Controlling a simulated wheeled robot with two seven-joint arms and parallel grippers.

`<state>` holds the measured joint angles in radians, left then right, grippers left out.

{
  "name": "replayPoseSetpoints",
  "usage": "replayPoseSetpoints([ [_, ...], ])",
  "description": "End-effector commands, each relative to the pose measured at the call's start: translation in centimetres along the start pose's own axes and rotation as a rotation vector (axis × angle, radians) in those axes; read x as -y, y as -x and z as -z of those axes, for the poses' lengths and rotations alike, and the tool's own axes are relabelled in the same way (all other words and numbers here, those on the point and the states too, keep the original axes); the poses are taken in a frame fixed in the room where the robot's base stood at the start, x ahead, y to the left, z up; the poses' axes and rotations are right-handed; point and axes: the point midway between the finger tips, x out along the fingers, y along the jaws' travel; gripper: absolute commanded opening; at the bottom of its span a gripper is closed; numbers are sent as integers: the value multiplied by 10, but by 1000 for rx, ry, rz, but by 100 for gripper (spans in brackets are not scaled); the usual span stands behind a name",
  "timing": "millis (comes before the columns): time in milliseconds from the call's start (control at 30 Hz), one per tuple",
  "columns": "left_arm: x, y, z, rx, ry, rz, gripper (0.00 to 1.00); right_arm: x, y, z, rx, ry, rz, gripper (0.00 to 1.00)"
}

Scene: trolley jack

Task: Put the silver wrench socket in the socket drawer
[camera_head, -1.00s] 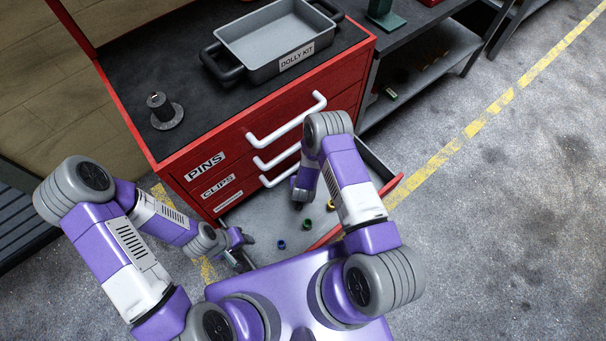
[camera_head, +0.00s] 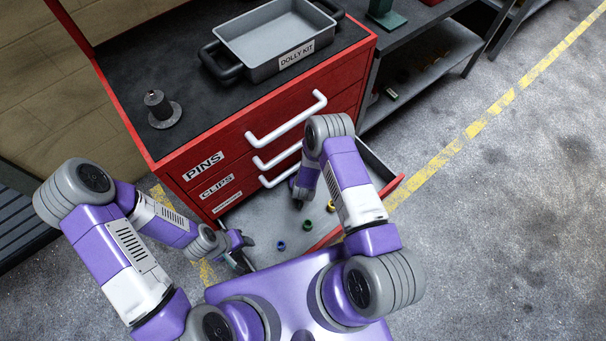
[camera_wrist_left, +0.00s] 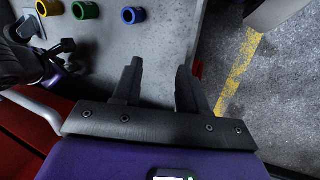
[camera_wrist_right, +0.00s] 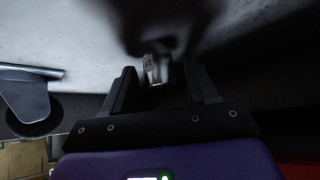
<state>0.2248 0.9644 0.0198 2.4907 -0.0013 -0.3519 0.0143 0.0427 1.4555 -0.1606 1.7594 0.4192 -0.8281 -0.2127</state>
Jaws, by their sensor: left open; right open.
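The socket drawer (camera_head: 262,215) is pulled open below the other drawers. My right gripper (camera_head: 298,204) is low inside it at the back. In the right wrist view, a small silver socket (camera_wrist_right: 152,69) with markings shows between the open fingertips of my right gripper (camera_wrist_right: 160,74). Shadow hides whether it touches a finger or rests on the drawer floor. My left gripper (camera_head: 248,252) is open and empty near the drawer's front left corner; its fingers also show in the left wrist view (camera_wrist_left: 158,70).
Yellow (camera_head: 331,206), green (camera_head: 307,225) and blue (camera_head: 281,245) sockets stand in a row in the drawer. A dolly kit tray (camera_head: 265,60) and a spindle (camera_head: 160,110) are on the cabinet top.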

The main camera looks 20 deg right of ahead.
Motion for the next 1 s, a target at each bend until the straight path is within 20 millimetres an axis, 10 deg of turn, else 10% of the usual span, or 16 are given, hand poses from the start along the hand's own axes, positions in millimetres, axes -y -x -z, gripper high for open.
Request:
replayPoseSetpoints([
  [1000,-15,40,-2,0,0,0,43,1,143,-16,155,-39,74,58],
])
